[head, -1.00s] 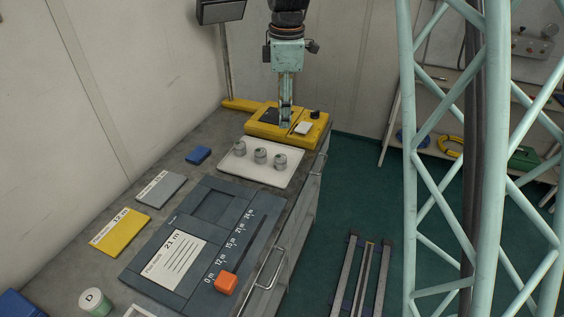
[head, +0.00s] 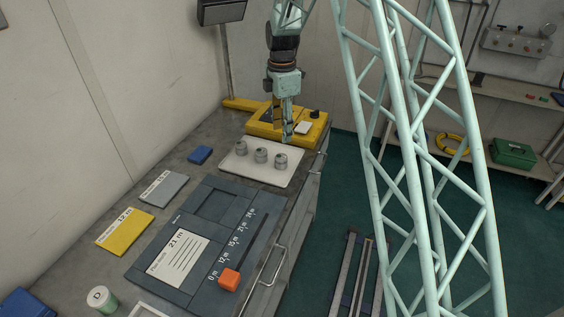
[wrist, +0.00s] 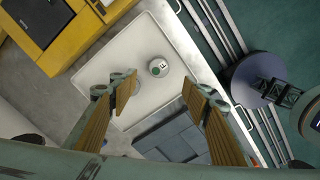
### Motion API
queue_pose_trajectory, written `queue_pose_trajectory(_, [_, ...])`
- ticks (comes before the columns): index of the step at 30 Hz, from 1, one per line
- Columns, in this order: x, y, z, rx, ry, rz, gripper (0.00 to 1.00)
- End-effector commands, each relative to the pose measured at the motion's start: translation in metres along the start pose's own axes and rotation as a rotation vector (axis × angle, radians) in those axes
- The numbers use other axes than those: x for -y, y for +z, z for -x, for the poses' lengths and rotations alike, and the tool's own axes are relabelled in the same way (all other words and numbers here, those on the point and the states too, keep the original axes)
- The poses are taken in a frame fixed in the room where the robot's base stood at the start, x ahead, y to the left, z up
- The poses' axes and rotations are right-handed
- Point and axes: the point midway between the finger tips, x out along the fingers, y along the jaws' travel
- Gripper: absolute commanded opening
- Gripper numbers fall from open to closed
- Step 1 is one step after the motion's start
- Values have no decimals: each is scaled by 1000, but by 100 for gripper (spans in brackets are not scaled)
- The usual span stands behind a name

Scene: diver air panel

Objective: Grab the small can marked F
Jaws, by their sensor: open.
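Three small grey cans stand in a row on a white tray (head: 272,175): a left can (head: 241,148), a middle can (head: 261,155) and a right can (head: 281,160). Their markings cannot be read in the head view, so I cannot tell which is F. My gripper (head: 288,138) is open and empty, pointing down above the far right part of the tray. In the wrist view one can (wrist: 158,67) shows its round top with a green mark, lying between and beyond my open fingers (wrist: 157,86). The other cans are mostly hidden there by the left finger.
A yellow box (head: 262,126) stands just behind the tray. A larger can marked D (head: 101,298) is at the front left. A dark panel with an orange slider block (head: 229,279), a blue block (head: 200,155) and yellow and grey cards lie on the bench.

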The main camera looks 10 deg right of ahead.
Motion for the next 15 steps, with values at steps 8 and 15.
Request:
queue_pose_trajectory(8, [-1,0,-2,0,0,4,44])
queue_pose_trajectory(15, [-1,0,-5,0,-1,4,44])
